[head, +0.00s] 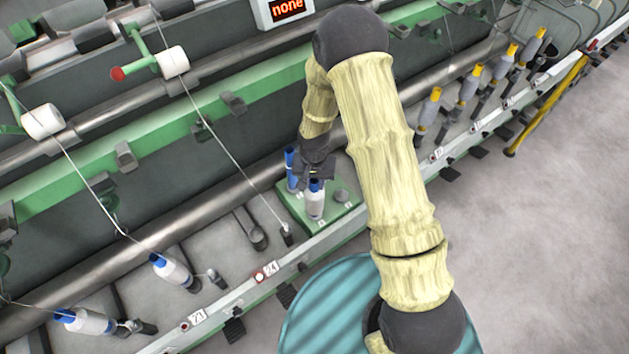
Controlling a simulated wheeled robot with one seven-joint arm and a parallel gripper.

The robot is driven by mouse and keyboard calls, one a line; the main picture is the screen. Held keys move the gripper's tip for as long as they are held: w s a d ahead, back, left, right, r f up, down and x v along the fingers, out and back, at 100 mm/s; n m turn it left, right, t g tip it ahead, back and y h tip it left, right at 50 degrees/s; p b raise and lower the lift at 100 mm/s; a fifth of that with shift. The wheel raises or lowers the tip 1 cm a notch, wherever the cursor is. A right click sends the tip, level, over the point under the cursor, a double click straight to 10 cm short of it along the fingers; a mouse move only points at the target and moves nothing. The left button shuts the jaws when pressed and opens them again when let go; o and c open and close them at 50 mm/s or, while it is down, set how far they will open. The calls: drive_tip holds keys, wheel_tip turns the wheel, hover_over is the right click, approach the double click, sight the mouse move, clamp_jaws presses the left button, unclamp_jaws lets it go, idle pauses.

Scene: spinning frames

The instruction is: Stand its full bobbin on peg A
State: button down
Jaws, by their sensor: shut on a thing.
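My gripper (317,176) points down over a green peg board (328,222) on the machine's front rail. It is shut on the blue top of a full bobbin (315,203) wound with pale yarn. The bobbin is upright over the board; whether its base sits on a peg is hidden. A bare blue tube (291,170) stands on the board just left of it. A short grey peg (341,196) shows to the right, empty. Small white labels on the board are too small to read.
Full blue-topped bobbins (171,270) stand tilted at lower left, with yarn running up to white rolls (172,62). Several yellow-topped bobbins (469,85) line the rail at upper right. An empty spindle (287,235) is left of the board. The floor (550,230) at right is clear.

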drive_tip(key=c, duration=1)
unclamp_jaws()
drive_tip(key=shift+c, duration=0.2)
drive_tip(key=shift+r, duration=0.1)
wheel_tip(320, 180, up, 17)
drive_tip(key=b, duration=0.3)
drive_tip(key=shift+a, duration=0.1)
